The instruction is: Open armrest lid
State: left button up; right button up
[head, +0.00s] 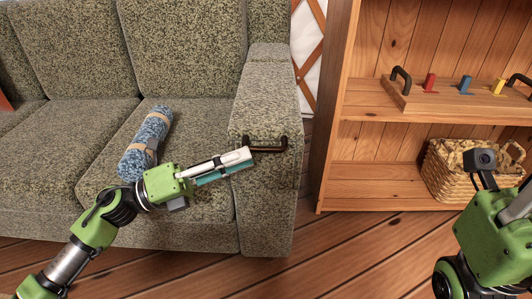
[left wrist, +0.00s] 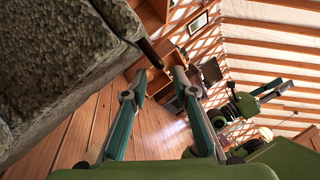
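The armrest lid (head: 268,98) is the green-grey fabric top of the sofa's right armrest. It lies flat and looks closed. A dark handle (head: 270,149) is fixed at its front end. My left gripper (head: 249,158) is at the left end of this handle. In the left wrist view its two fingers (left wrist: 158,76) stand apart with nothing seen clasped between them. The dark handle (left wrist: 150,52) shows just beyond the fingertips there, and I cannot tell if they touch. My right gripper (head: 522,205) is at the right edge, its fingers partly cut off.
A blue rolled blanket (head: 146,142) lies on the sofa seat (head: 195,165). A wooden shelf (head: 385,180) on the right holds a board with coloured pegs (head: 450,98) and a wicker basket (head: 447,177). The wooden floor (head: 350,255) in front is clear.

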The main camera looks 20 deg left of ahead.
aim_at(265, 150)
pick_arm(q)
jog(key=shift+b+x, duration=0.35)
jog(key=shift+x, duration=2.75)
jog(key=shift+a, duration=0.1)
grip_shut()
